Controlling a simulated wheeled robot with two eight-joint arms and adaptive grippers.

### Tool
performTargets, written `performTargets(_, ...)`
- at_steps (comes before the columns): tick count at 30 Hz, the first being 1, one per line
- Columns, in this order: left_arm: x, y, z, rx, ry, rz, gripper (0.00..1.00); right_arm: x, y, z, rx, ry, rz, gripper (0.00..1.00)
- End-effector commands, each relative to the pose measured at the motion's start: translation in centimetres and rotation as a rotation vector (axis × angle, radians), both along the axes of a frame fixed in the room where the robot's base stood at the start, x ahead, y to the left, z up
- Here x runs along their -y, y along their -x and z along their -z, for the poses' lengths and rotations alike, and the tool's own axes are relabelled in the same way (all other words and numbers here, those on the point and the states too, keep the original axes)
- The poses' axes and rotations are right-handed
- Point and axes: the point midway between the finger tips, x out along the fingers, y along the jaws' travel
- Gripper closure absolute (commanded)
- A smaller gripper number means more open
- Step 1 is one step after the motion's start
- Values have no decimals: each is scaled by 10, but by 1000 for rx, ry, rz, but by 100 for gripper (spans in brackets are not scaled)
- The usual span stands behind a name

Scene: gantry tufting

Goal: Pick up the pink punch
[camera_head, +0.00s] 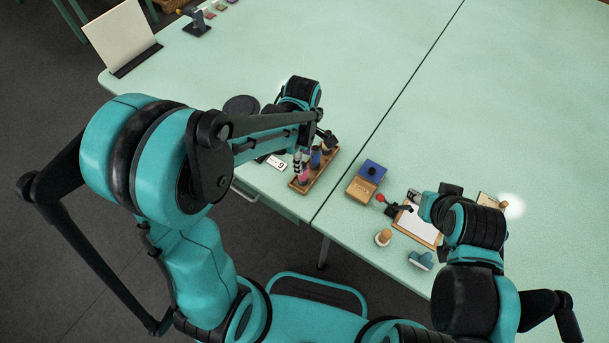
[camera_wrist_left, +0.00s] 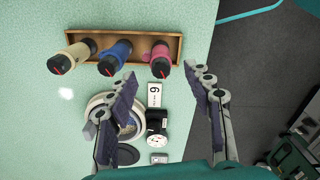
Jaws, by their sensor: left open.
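The pink punch (camera_wrist_left: 160,59) stands at the right end of a wooden rack (camera_wrist_left: 120,38) in the left wrist view, beside a blue punch (camera_wrist_left: 114,57) and a beige punch (camera_wrist_left: 72,57). In the head view the rack (camera_head: 322,172) is at the table's near edge, partly hidden by my left arm; the pink punch (camera_head: 303,178) shows low in it. My left gripper (camera_wrist_left: 165,82) is open and empty, its fingers spread on either side below the pink punch in the wrist view. My right gripper (camera_head: 418,200) is over the right table; its fingers are too small to judge.
A numbered card (camera_head: 277,162) lies beside the rack. To the right are a blue-topped wooden box (camera_head: 362,186), a framed white sheet (camera_head: 420,226), a wooden-knobbed stamp (camera_head: 383,237) and a teal block (camera_head: 421,260). The far table surface is mostly clear.

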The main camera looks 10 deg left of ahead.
Motion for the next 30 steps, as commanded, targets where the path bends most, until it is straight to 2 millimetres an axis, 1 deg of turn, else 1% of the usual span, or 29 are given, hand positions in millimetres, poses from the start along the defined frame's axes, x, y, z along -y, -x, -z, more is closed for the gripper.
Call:
performTargets(5,0,1,21,1,0,1,48,0,0,11,0,0,0,60)
performTargets(10,0,1,48,1,0,2,48,0,0,23,0,0,0,60)
performTargets(13,0,1,53,1,0,2,48,0,0,25,0,0,0,60)
performTargets(18,0,1,52,1,0,2,48,0,0,23,0,0,0,60)
performTargets(19,0,1,52,1,0,2,54,0,0,23,0,0,0,60)
performTargets(20,0,1,52,1,0,2,62,0,0,23,0,0,0,60)
performTargets(21,0,1,52,1,0,2,72,0,0,23,0,0,0,60)
performTargets(23,0,1,52,2,0,2,88,0,0,23,0,0,0,60)
performTargets(24,0,1,52,1,0,2,99,0,0,23,0,0,0,60)
performTargets(25,0,1,52,2,0,2,100,0,0,23,0,0,0,60)
performTargets(30,0,1,52,2,0,2,100,0,0,23,0,0,0,60)
